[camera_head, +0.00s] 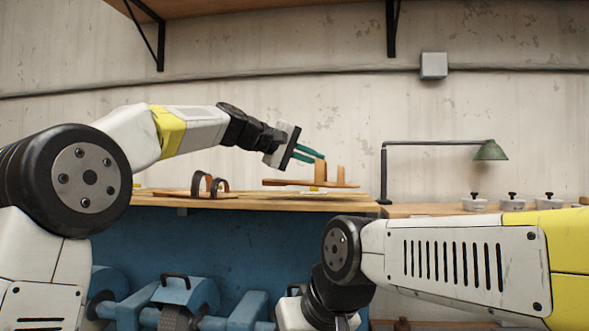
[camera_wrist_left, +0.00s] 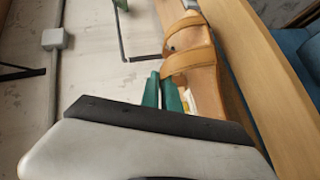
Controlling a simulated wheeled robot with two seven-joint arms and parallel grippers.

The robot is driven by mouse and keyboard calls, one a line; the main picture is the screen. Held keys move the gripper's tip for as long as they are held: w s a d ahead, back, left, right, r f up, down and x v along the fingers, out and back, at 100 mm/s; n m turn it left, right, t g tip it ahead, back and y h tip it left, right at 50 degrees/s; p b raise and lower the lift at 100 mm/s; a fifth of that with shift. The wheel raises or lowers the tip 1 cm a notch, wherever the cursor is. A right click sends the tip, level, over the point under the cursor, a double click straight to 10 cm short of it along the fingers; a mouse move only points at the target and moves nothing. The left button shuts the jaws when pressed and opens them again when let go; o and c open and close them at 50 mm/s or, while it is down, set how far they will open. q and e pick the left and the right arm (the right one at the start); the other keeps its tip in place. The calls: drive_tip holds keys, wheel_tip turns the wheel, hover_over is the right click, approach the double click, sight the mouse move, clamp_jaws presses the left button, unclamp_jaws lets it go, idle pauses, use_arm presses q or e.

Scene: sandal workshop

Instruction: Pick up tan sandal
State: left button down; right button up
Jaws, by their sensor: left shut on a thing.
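The tan sandal (camera_head: 290,182) has a flat sole and upright strap loops, and it appears slightly above the wooden workbench top (camera_head: 250,203). My left gripper (camera_head: 316,156) reaches in from the upper left, its green fingers shut on a strap of the sandal. In the left wrist view the sandal (camera_wrist_left: 205,58) lies beyond the green fingers (camera_wrist_left: 162,90), which meet at its near strap. The exact contact is partly hidden. My right arm crosses the lower right of the head view, but its fingers do not show.
A sandal with dark straps (camera_head: 196,185) lies on the bench to the left. A green desk lamp (camera_head: 490,150) and several lidded white pots (camera_head: 512,203) stand on the right. A blue machine (camera_head: 185,292) is below the bench. A wall stands behind.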

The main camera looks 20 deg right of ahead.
use_arm(q)
drive_tip(key=s+d+r, duration=0.1)
drive_tip(key=s+d, duration=0.2)
drive_tip(key=s, duration=1.2)
drive_tip(key=shift+s+r, duration=0.25)
drive_tip(key=shift+s, duration=0.15)
drive_tip(key=shift+d, duration=0.1)
idle(0.9)
